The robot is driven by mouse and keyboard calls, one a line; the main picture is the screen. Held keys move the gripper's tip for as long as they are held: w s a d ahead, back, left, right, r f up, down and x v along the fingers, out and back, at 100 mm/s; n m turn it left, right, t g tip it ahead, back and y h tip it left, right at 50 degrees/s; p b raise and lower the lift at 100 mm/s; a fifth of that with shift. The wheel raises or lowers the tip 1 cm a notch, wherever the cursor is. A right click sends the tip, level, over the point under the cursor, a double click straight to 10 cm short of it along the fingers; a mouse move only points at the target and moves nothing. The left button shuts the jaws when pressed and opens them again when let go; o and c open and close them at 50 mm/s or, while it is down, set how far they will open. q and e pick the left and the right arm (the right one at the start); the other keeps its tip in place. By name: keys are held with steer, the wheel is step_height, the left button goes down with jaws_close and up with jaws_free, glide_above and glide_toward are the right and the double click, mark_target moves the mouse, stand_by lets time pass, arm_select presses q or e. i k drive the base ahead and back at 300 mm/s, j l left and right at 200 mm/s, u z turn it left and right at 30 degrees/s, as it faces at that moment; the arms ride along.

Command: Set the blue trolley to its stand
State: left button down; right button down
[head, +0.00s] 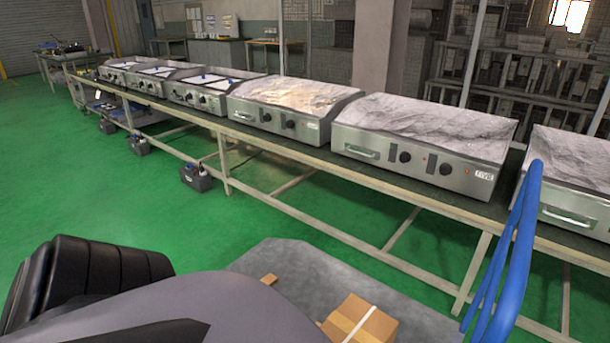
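The blue trolley shows in part at the lower right. Its blue tubular handle (518,250) rises in front of the workbench and leans slightly to the right toward its top. A worn grey flat deck (300,262) lies low on the floor side of the bench and appears to belong to the trolley. A cardboard box (362,322) with a pale strap sits on it, cut off by the bottom edge. I cannot pick out the trolley's stand. Neither gripper is visible. A large grey and black shape at the lower left hides part of the deck.
A long workbench (372,183) runs from the far left to the right edge, carrying several metal heating units (420,145). Small dark boxes (196,178) stand on the floor below it. Green floor (45,165) is clear at the left. Shelving (520,80) stands behind.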

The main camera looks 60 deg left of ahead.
mark_target(318, 282)
steer(key=u, duration=1.55)
steer(key=k+l, duration=0.1)
steer(key=l, duration=0.25)
steer(key=k+l, duration=0.1)
steer(key=l, duration=0.25)
steer(key=i+j, duration=0.35)
steer(key=j, duration=0.15)
steer(key=i+l+z, duration=0.05)
